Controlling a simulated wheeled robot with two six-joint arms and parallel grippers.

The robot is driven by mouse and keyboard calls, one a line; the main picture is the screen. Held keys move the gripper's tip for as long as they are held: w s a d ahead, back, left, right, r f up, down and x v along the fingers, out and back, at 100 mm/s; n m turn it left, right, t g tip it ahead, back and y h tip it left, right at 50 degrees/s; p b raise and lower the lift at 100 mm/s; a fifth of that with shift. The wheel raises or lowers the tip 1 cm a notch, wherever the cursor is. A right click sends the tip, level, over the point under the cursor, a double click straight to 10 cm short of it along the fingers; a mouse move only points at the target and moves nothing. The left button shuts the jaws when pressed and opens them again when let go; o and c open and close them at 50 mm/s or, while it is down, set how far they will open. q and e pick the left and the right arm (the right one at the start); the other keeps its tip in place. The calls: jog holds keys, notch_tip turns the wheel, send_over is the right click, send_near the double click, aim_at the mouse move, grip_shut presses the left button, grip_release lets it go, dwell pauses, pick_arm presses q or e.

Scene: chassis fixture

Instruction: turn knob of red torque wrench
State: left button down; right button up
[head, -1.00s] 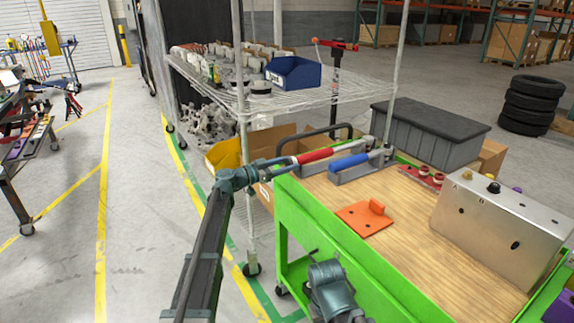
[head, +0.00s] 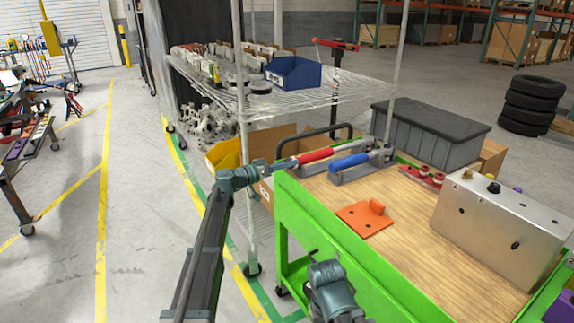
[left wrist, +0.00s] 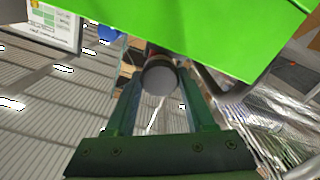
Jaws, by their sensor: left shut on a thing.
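The red torque wrench (head: 316,156) lies in a grey holder at the far left corner of the green cart's wooden top, its handle end pointing left over the edge. My left gripper (head: 290,163) is shut on that handle end. In the left wrist view, the round grey end of the knob (left wrist: 159,78) sits between the two fingers of my left gripper (left wrist: 163,98). My right gripper (head: 315,256) is low at the cart's left side, away from the wrench; its finger opening is not clear.
A blue-handled wrench (head: 348,161) lies right beside the red one. An orange plate (head: 362,221) and a metal box (head: 500,225) are on the cart (head: 345,240). A grey bin (head: 430,140) stands behind. A wire shelf (head: 205,75) stands close behind my left gripper.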

dwell(0.3)
pick_arm(q)
jog(key=shift+c, duration=1.2)
grip_release()
jog(key=shift+a, duration=0.1)
jog(key=v, duration=1.3)
jog(key=shift+s+a, duration=0.3)
